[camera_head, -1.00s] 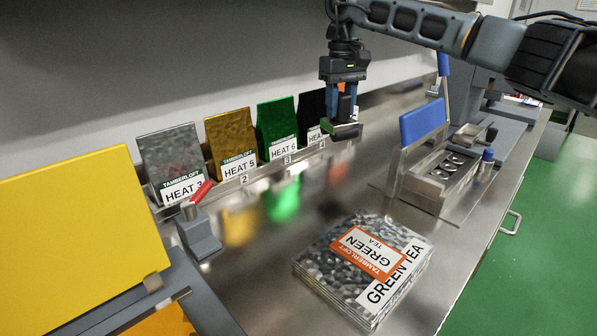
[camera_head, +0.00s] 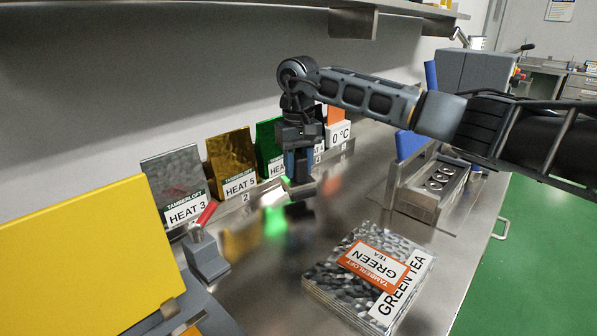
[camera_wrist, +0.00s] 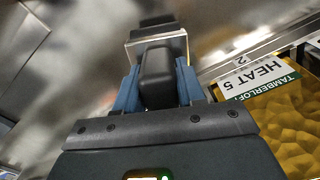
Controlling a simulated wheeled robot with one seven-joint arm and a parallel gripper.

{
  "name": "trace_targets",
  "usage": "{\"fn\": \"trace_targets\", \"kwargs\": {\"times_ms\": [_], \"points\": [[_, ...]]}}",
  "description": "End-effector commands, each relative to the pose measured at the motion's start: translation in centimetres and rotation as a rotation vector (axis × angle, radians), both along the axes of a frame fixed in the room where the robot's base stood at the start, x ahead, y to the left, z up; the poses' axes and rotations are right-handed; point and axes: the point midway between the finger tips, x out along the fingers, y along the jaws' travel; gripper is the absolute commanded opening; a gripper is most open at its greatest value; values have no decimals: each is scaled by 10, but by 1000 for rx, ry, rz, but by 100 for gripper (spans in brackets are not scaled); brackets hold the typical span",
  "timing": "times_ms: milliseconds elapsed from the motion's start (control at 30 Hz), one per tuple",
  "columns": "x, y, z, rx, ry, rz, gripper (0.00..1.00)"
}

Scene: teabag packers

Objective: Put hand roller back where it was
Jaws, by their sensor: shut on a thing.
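My gripper (camera_head: 297,167) hangs low over the steel bench, in front of the green and dark pouches. In the wrist view its blue fingers (camera_wrist: 158,92) are shut on the dark handle of the hand roller (camera_wrist: 157,72). The roller's head, with a pale metal edge, points away from my wrist. In the head view the roller (camera_head: 299,187) shows below the fingers, close above the bench; I cannot tell whether it touches. A grey stand with a red-handled part (camera_head: 206,252) is to the left, apart from my gripper.
Pouches stand along the back rail: silver (camera_head: 172,172), gold (camera_head: 231,155) and green (camera_head: 268,142). A Green Tea stack (camera_head: 335,262) lies in front. A sealing fixture (camera_head: 435,200) is at right.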

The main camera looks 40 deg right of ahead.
Motion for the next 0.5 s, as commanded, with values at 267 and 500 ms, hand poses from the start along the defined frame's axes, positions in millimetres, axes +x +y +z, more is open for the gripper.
{"fn": "trace_targets", "kwargs": {"times_ms": [267,500], "points": [[0,0,-20,-1,-2,1,0],[0,0,-24,-1,-1,1,0]]}}
